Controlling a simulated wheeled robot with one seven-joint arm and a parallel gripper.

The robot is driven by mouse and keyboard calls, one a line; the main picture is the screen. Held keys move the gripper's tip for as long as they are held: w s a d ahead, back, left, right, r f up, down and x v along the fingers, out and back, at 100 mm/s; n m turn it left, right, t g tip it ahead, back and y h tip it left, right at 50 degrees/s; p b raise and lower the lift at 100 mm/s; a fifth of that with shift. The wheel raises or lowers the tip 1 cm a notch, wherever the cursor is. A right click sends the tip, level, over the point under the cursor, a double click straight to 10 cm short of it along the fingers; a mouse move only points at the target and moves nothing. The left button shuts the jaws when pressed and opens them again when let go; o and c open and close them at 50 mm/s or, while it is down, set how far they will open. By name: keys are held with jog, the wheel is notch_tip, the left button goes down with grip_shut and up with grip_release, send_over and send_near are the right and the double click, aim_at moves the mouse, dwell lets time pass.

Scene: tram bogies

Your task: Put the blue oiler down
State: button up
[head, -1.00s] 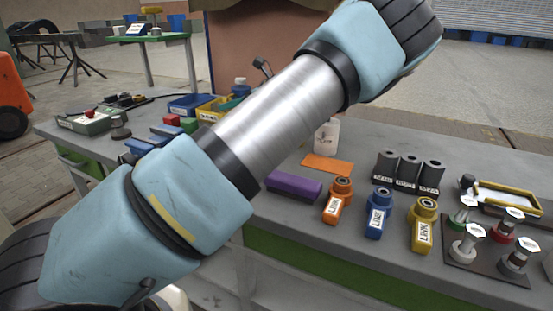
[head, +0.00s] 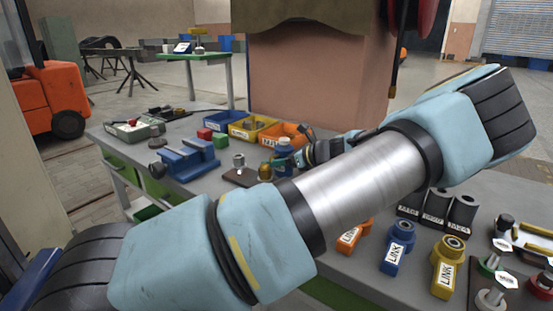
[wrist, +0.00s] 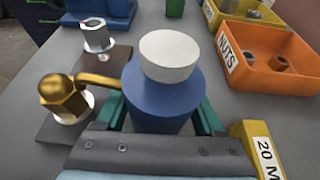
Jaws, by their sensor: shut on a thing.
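The blue oiler (wrist: 165,92), a round blue body with a white cap, stands upright between the teal fingers of my gripper (wrist: 165,118) in the wrist view. My gripper is shut on it. In the head view the oiler (head: 283,150) shows beyond my forearm, with my gripper (head: 288,161) at its side. The oiler's base is hidden, so I cannot tell whether it touches the grey bench (head: 205,182). A brass tube runs toward the oiler's left side from near a brass hex piece (wrist: 62,98).
The brass piece and a silver nut post (wrist: 96,36) stand on dark plates close left of the oiler. An orange nuts bin (wrist: 268,62) and a yellow part (wrist: 250,145) lie to the right. A blue vise (head: 187,160) is further left. Bare bench shows between oiler and orange bin.

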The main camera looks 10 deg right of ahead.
jog(key=shift+f, duration=0.3)
jog(key=o, duration=1.5)
jog(key=shift+r, duration=0.2)
jog(key=b+v, duration=0.2)
jog(key=v, duration=1)
jog(key=shift+d, duration=0.1)
jog(key=shift+w+r, duration=0.1)
jog(key=shift+r, duration=0.05)
